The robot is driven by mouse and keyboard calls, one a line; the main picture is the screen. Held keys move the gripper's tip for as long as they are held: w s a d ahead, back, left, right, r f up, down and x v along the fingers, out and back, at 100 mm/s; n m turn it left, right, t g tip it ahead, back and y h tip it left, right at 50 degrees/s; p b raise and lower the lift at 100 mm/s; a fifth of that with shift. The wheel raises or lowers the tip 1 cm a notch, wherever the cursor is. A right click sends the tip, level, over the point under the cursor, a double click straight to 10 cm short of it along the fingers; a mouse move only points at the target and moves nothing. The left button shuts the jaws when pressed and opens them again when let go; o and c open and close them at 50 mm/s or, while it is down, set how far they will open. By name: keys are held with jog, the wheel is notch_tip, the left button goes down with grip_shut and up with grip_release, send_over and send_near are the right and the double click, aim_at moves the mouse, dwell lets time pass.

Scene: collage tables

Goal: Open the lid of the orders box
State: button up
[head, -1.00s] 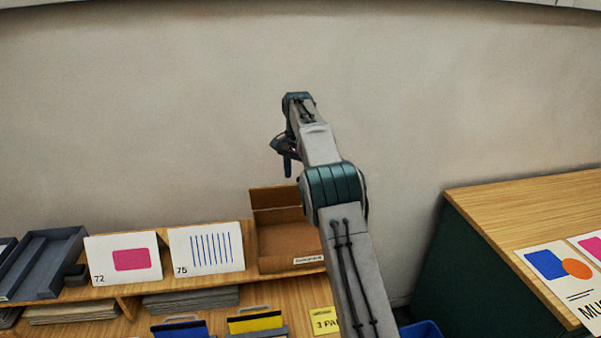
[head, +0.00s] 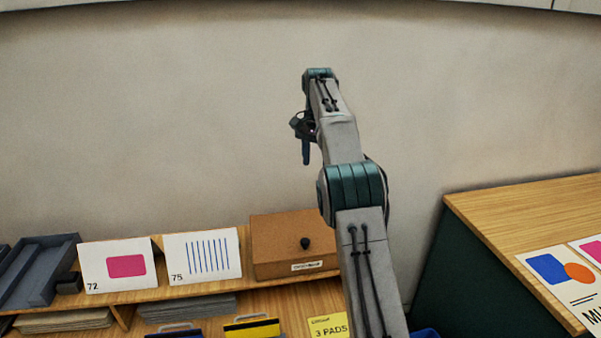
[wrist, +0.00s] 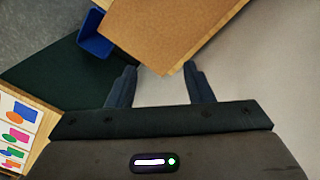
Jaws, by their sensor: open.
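The orders box (head: 275,265) is a brown box with a small white label, standing on the wooden shelf in the head view. Its lid (head: 275,230) is down and flat, with a dark round knob (head: 305,243) near its front edge. The label is too small to read. My gripper (head: 306,160) is up in the air above the box, pointing down, apart from the lid. In the wrist view my gripper (wrist: 162,85) has its two fingers spread with nothing between them. A brown surface shows beyond the fingertips; I cannot tell whether it is the box.
Two white cards, 72 (head: 118,265) and 75 (head: 203,256), stand left of the box. A dark grey tray (head: 40,270) is farther left. A yellow note (head: 329,326) lies below. A blue bin (wrist: 95,36) and a wooden-topped green cabinet (head: 530,215) are to the right.

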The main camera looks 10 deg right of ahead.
jog(key=s+d+r, duration=0.3)
jog(key=d, duration=0.2)
jog(key=shift+r, duration=0.3)
